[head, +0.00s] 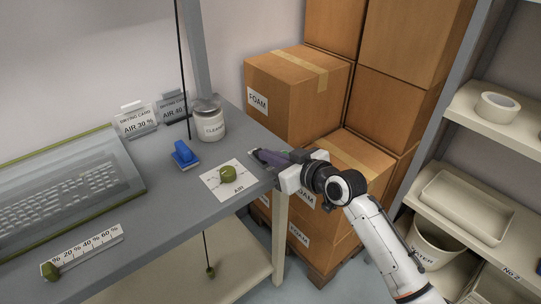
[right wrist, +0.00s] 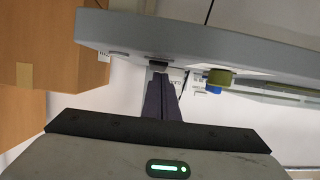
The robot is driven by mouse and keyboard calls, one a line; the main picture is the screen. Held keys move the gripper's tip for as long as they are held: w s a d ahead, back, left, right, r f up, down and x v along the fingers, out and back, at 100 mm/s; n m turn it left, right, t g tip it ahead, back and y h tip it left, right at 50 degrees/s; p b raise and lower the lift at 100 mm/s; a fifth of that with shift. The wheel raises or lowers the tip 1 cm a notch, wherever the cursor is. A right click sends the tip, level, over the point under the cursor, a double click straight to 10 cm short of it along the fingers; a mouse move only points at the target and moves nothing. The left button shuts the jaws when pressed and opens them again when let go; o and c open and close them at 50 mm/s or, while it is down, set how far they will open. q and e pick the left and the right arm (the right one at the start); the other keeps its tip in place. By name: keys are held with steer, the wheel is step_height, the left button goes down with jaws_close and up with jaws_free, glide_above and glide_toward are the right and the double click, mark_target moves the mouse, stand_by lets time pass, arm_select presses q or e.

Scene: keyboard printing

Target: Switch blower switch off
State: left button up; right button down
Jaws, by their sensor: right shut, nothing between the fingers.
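My right gripper (head: 259,156) reaches in from the right over the right end of the grey workbench, its dark fingers shut and empty. In the right wrist view its closed fingers (right wrist: 162,95) point at a small dark block (right wrist: 158,66), which looks like the blower switch, beside a pale label (right wrist: 176,74). The fingertips look very close to it; I cannot tell whether they touch. In the head view the fingers largely hide that spot, and only a pale label edge shows. The switch's position cannot be read. My left gripper is not in view.
An olive air knob (head: 228,174) on a white card, a blue clip-like object (head: 184,155) and a cleaner jar (head: 211,123) stand near the gripper on the bench (head: 160,205). Foam boxes (head: 295,95) are stacked behind; shelves (head: 465,215) stand right.

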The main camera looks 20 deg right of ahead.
steer(key=shift+r+p, duration=0.4)
steer(key=shift+r, duration=0.15)
steer(key=shift+r, duration=0.3)
steer(key=r+p, duration=0.3)
steer(key=r, duration=0.1)
steer(key=shift+s+d+r+p, duration=0.1)
steer(key=shift+s+p, duration=0.15)
steer(key=shift+p, duration=0.05)
steer(key=s+d+b, duration=0.1)
steer(key=s+d, duration=0.3)
steer(key=s, duration=0.5)
steer(key=shift+s+b, duration=0.15)
steer(key=shift+b, duration=0.25)
